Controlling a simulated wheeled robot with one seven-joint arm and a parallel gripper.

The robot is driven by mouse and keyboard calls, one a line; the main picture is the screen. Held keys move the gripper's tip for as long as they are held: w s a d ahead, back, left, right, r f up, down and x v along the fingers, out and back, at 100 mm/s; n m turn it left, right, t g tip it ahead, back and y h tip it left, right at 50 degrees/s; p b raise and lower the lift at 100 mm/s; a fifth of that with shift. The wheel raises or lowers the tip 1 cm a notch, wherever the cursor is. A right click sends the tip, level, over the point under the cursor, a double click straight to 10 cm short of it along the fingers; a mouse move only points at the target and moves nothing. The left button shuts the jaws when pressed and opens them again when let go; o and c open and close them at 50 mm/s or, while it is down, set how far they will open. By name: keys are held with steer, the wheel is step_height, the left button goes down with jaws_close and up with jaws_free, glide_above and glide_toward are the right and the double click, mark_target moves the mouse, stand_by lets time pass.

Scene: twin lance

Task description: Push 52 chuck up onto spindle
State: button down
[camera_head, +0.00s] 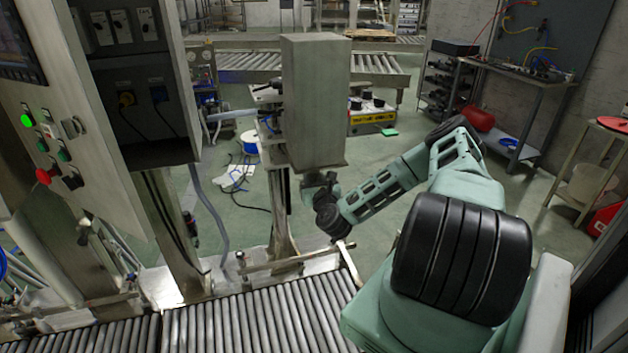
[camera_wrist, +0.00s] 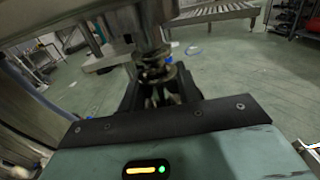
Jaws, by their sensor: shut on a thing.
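In the wrist view, my gripper (camera_wrist: 160,95) reaches up and forward from the dark bracket at the bottom. Its dark fingers are shut on a metal part, the chuck (camera_wrist: 155,72), which looks ringed and brownish-grey. The metal spindle (camera_wrist: 149,24) comes down from the top of the view, directly above the chuck. The two appear to meet or nearly meet; I cannot tell whether the chuck is seated. In the head view, my arm reaches to just below the tall grey housing (camera_head: 315,95). The chuck and fingertips are not clear there.
A roller conveyor (camera_head: 255,318) runs along the front. A control cabinet (camera_head: 75,130) with buttons stands at the left. A steel post (camera_head: 282,215) stands left of my wrist. A yellow box (camera_head: 372,118) and another conveyor (camera_head: 375,64) lie behind. The floor right of the housing is open.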

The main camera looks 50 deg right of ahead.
steer(key=shift+r+p, duration=0.4)
steer(key=shift+r, duration=0.45)
steer(key=c, duration=0.9)
jaws_free()
steer(key=shift+f, duration=0.15)
steer(key=shift+s, duration=0.1)
steer(key=shift+s+a, duration=0.2)
steer(key=b+v, duration=0.4)
steer(key=v, duration=1.2)
steer(key=shift+s+a, duration=0.25)
